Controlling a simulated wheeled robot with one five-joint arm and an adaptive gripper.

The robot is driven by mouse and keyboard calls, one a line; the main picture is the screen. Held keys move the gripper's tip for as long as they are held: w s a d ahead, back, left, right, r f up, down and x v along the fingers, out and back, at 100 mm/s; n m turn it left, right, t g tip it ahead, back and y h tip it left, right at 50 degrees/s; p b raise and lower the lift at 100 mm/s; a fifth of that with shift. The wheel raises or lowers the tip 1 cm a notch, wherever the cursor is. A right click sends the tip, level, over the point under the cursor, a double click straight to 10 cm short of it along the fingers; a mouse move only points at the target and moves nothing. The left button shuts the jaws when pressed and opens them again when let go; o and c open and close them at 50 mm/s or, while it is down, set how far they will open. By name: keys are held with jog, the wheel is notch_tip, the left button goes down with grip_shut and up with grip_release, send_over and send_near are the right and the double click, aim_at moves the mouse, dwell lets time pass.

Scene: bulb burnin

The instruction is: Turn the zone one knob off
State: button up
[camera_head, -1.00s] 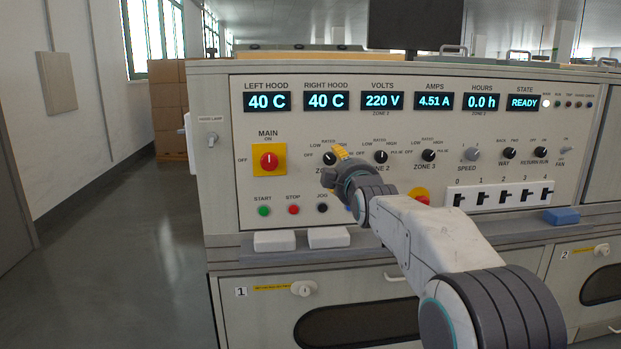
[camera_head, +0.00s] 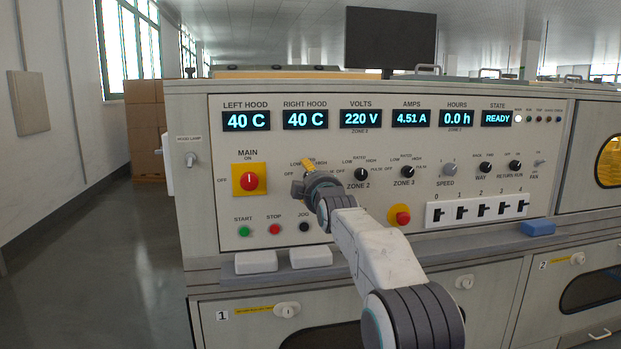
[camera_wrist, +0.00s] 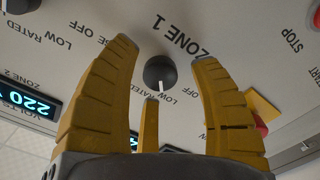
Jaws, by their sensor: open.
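The zone one knob (camera_wrist: 160,73) is a round black knob with a white pointer on the pale panel, beside the upside-down ZONE 1 lettering in the wrist view. Its pointer points down in that picture, and the word OFF lies to the lower right of it. My gripper (camera_wrist: 163,58) is open, with yellow fingers on both sides of the knob and a shorter one below it. The side fingers look apart from the knob; depth is hard to judge. In the head view my gripper (camera_head: 308,165) is in front of the zone one position and hides the knob.
The zone two knob (camera_head: 361,174) and zone three knob (camera_head: 407,172) sit to the right. The yellow-backed red MAIN switch (camera_head: 249,181) is close on the left. START, STOP and JOG buttons (camera_head: 274,229) lie below. Two white blocks (camera_head: 311,257) rest on the ledge.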

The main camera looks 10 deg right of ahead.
jog(key=shift+w, duration=0.45)
grip_shut()
dwell(0.6)
jog(key=n+p, duration=0.1)
jog(key=n, duration=0.3)
jog(key=shift+n, duration=0.3)
jog(key=shift+n+p, duration=0.55)
jog(key=shift+n, duration=1.15)
